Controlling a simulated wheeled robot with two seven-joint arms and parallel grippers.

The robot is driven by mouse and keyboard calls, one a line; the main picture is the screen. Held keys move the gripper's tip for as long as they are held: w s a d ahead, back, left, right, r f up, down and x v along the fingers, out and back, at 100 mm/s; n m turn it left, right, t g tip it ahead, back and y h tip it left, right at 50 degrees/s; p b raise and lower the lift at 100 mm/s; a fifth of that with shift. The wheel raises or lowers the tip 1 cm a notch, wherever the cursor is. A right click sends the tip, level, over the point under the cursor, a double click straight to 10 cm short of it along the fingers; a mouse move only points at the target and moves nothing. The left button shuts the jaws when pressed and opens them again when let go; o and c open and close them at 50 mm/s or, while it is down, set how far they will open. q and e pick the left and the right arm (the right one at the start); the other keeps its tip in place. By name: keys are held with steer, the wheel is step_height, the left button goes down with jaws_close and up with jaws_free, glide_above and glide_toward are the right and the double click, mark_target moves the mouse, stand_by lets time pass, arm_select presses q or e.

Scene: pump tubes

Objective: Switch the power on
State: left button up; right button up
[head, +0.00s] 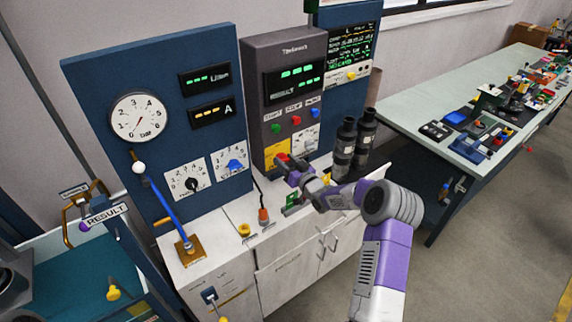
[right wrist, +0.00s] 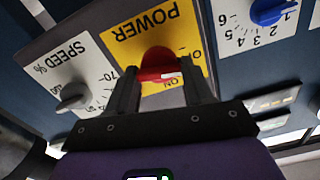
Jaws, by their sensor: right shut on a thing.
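The yellow POWER plate (head: 270,154) is low on the grey panel in the head view. It shows upside down in the right wrist view (right wrist: 130,47). Its red knob (right wrist: 157,62) sits between the fingers of my right gripper (right wrist: 160,88), which is shut on it. A white mark on the knob lies close to the ON label; the other label is partly hidden by a finger. In the head view my right gripper (head: 287,164) reaches the plate from the lower right and covers part of it. My left gripper is not in view.
A SPEED dial (right wrist: 70,98) is beside the plate. Red, green and blue buttons (head: 296,120) are above it. Dark cylinders (head: 345,145) stand right of my gripper. A blue lever (head: 168,208) stands at the left. A long table (head: 420,95) with parts is at the right.

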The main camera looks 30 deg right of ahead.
steer(key=m+b, duration=0.1)
steer(key=m, duration=0.1)
steer(key=shift+d+f+m, duration=0.1)
steer(key=shift+f+m, duration=0.05)
steer(key=shift+m, duration=0.25)
steer(key=m, duration=0.3)
steer(key=shift+m+b, duration=0.3)
steer(key=m, duration=0.4)
steer(key=shift+m, duration=0.3)
steer(key=shift+d+f+m, duration=0.1)
steer(key=shift+m, duration=2.2)
steer(key=o, duration=1)
steer(key=shift+o, duration=0.2)
steer(key=s, duration=0.7)
steer(key=shift+s+d+p, duration=0.25)
steer(key=shift+d+p, duration=0.05)
steer(key=shift+p, duration=0.05)
